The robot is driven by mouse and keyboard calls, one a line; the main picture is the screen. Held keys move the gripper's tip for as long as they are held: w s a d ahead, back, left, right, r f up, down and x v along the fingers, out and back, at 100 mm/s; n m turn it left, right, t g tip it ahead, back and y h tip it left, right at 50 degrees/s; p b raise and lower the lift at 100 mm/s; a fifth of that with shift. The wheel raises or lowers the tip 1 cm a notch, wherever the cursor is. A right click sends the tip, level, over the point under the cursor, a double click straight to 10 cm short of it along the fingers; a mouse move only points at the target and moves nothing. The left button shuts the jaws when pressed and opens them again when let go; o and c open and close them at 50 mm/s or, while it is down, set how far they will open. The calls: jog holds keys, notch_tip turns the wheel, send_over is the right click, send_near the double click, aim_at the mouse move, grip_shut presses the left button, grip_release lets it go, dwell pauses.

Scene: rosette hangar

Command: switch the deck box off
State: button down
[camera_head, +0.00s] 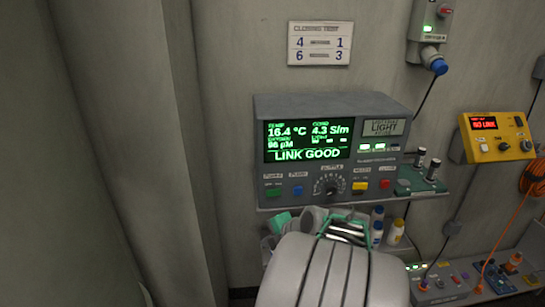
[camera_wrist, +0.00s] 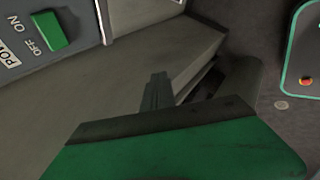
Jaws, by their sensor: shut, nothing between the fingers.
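A grey deck box (camera_head: 385,102) stands on a shelf against the wall. Its lit green screen (camera_head: 308,141) reads LINK GOOD. A green rocker switch (camera_head: 273,191) sits at the lower left of its front panel. In the wrist view a green switch (camera_wrist: 48,33) shows at the upper left, with ON and OFF lettering beside it; its position is hard to tell. My gripper (camera_wrist: 157,78) is shut and empty in the wrist view, apart from that switch, below and right of it. In the head view my arm hides most of the gripper, in front of and below the box.
A yellow box (camera_head: 492,137) reading NO LINK is at the right. Bottles (camera_head: 396,232) and other items stand below the shelf (camera_head: 290,203). A wall switch box (camera_head: 430,22) is at the upper right, and a control panel (camera_head: 455,283) at the lower right.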

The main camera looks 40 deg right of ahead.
aim_at(273, 192)
jog(key=s+d+r+n+t+h+p, duration=0.1)
jog(key=d+r+n+p, duration=0.1)
jog(key=d+r, duration=0.3)
jog(key=shift+s+d+r+n+p, duration=0.15)
jog(key=shift+s+r+n+p, duration=0.2)
jog(key=shift+r, duration=0.5)
jog(key=shift+w+d+p, duration=0.25)
jog(key=shift+w+d, duration=0.4)
jog(key=shift+w, duration=0.7)
jog(key=shift+w+d+p, duration=0.2)
jog(key=shift+w+d, duration=0.45)
jog(key=shift+w, duration=0.65)
jog(key=shift+w+d+p, duration=0.25)
jog(key=shift+w+d, duration=0.4)
jog(key=shift+w, duration=0.7)
jog(key=shift+w+f+b, duration=0.1)
jog(key=shift+b, duration=0.3)
